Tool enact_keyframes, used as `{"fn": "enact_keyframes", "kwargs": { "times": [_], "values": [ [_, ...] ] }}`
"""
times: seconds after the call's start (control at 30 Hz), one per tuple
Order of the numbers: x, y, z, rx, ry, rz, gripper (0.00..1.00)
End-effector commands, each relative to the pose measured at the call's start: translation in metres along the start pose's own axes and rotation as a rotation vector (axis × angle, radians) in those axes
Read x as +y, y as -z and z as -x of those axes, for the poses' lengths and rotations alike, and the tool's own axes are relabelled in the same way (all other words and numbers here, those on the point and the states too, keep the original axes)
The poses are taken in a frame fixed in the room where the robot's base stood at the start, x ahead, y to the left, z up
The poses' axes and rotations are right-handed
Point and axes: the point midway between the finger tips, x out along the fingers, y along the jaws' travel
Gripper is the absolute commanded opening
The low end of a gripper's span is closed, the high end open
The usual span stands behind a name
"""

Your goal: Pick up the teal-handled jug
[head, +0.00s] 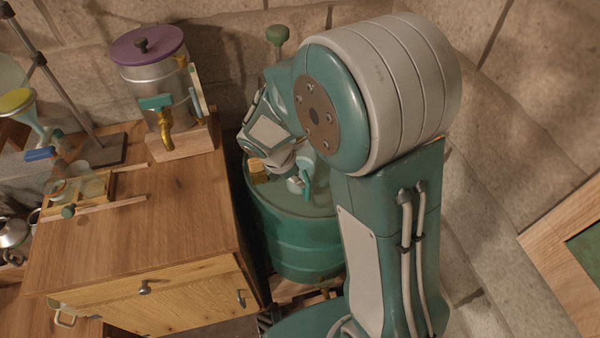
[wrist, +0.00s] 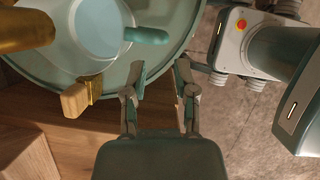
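The light blue jug (wrist: 98,30) with its teal handle (wrist: 147,35) sits on the round green drum top (wrist: 45,62), at the upper left of the wrist view. In the head view the jug (head: 295,185) is small and partly covered by my arm, with its teal handle (head: 307,174) showing at its right. My gripper (wrist: 160,68) is open and empty, its two fingers spread apart below the handle in the wrist view. The handle is not between the fingertips in that picture; the height gap cannot be told. In the head view my gripper is hidden.
A brass-and-wood fitting (wrist: 78,98) stands at the drum's edge near the jug. A brass cylinder (wrist: 25,30) fills the wrist view's upper left corner. The wooden cabinet (head: 150,215) stands left of the drum, carrying a metal still (head: 150,85) with a purple lid.

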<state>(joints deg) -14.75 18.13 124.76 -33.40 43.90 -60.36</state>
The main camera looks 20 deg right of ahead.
Motion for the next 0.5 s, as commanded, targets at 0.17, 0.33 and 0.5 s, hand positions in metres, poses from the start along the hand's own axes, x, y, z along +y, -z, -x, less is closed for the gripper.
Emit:
{"fn": "enact_keyframes", "kwargs": {
  "times": [0.17,0.33,0.5],
  "values": [
    [0.0,0.0,-0.021,0.0,0.002,-0.001,0.37],
    [-0.002,0.0,-0.039,0.0,0.004,-0.002,0.37],
    [-0.004,-0.001,-0.065,0.0,0.004,-0.002,0.37]
  ]
}}
